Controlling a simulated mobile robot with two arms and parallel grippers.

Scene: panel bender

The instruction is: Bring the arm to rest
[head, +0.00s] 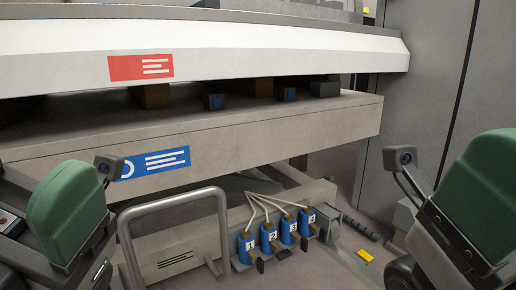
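Part of my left arm, with a green cover (68,212) and a small camera on a stalk, shows at the lower left. Part of my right arm, with a matching green cover (482,195) and camera stalk, shows at the lower right. Both arm parts are apart from the machine in the picture. The fingers of both grippers are out of sight, so I cannot see whether they hold anything.
The panel bender's white upper beam (220,50) and grey lower beam (220,130) span the view. A grey tube rail (222,235) stands low in front. Several numbered blue cylinders (268,237) with pale hoses sit beside it. A grey cabinet (415,90) stands at right.

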